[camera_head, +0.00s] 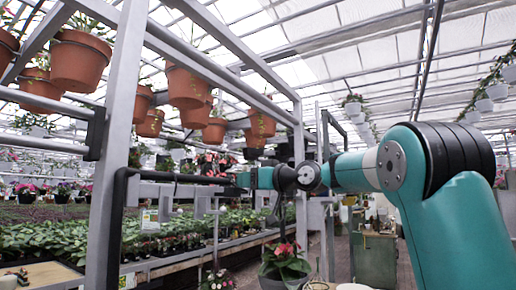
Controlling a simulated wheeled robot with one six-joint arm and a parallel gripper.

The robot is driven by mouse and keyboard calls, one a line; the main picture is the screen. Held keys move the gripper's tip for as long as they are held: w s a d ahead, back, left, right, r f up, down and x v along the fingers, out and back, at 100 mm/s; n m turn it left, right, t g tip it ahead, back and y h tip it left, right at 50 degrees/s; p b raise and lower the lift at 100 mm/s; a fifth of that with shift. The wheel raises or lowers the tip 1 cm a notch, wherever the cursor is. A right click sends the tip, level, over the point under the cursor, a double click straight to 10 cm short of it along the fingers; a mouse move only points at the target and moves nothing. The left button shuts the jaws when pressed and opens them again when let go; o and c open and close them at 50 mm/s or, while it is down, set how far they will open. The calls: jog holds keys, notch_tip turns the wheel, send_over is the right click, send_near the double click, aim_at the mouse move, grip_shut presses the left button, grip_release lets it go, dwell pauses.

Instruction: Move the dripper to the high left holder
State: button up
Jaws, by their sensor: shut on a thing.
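My teal arm reaches in from the right. My gripper (240,181) is at its far left end, small in the view, beside the right end of a dark horizontal bar (180,178). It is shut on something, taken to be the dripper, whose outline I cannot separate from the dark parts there. A black bracket (97,133) sits high on the left, against the grey metal post (118,130), well above and left of my gripper. I cannot tell for sure that this bracket is the high left holder.
Terracotta pots (80,60) hang in rows from the overhead metal frame (215,35). Plant benches (190,252) fill the left and middle. A potted red-leaved plant (285,265) stands below my forearm. A green cabinet (375,258) stands behind it.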

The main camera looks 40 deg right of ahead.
jog(key=s+a+r+n+y, duration=0.1)
jog(key=s+a+r+y, duration=0.15)
jog(key=s+r, duration=0.55)
jog(key=shift+g+h, duration=0.3)
jog(key=shift+h, duration=0.15)
jog(key=shift+a+f+p+x, duration=0.1)
jog(key=shift+p+x, duration=0.75)
jog(key=shift+x, duration=1.4)
jog(key=shift+a+f+p+x, duration=0.15)
jog(key=shift+p+x, duration=0.7)
jog(key=shift+x, duration=1.45)
jog(key=shift+f+b, duration=0.6)
jog(key=shift+b, duration=0.05)
jog(key=shift+s, duration=0.2)
jog(key=shift+f+b, duration=0.15)
jog(key=shift+b, duration=0.25)
jog(key=shift+f+b, duration=1.25)
jog(key=shift+f, duration=0.2)
jog(key=shift+f+b, duration=1.35)
jog(key=shift+b, duration=0.2)
